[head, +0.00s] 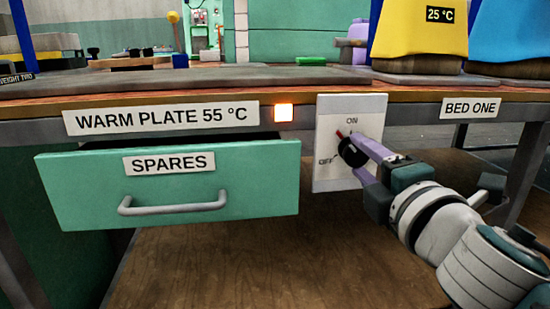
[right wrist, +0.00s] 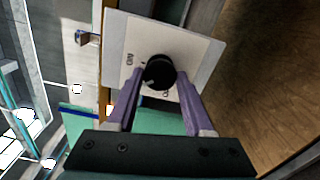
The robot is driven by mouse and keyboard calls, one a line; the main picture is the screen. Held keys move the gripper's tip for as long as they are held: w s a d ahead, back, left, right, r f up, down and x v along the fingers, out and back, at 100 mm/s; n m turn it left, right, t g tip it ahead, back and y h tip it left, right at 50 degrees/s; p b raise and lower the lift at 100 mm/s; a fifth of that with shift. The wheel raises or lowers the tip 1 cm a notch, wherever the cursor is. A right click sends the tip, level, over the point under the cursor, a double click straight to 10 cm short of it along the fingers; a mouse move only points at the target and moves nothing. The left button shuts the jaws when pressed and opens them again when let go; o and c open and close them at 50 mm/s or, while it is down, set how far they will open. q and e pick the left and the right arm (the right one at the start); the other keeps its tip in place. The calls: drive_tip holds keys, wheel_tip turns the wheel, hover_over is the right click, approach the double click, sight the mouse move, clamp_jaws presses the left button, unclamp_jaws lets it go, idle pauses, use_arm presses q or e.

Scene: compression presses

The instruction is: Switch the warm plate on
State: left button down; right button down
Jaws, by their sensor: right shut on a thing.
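The warm plate's switch is a white panel (head: 335,178) on the table's front edge, marked ON at the top and OFF at the lower left. Its black round knob (head: 347,156) has a red pointer aimed up and to the left, between the two marks. My right gripper (head: 359,151) is shut on the knob, with one purple finger on each side. The right wrist view shows the knob (right wrist: 158,72) between the fingertips (right wrist: 158,80). A small square lamp (head: 284,113) glows beside the "WARM PLATE 55 °C" label (head: 161,118). My left gripper is not in view.
A green drawer (head: 255,190) labelled SPARES stands partly open left of the switch. A "BED ONE" label (head: 470,108) is to the right. A yellow press body (head: 410,38) and a blue one (head: 510,35) stand on the table above. A wooden surface lies below.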

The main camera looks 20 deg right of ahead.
drive_tip(key=m, duration=0.4)
drive_tip(key=shift+m, duration=0.3)
drive_tip(key=m+p, duration=0.1)
drive_tip(key=m, duration=0.2)
drive_tip(key=shift+m, duration=0.4)
drive_tip(key=shift+c, duration=1.8)
unclamp_jaws()
drive_tip(key=shift+o, duration=0.4)
drive_tip(key=shift+s, duration=0.1)
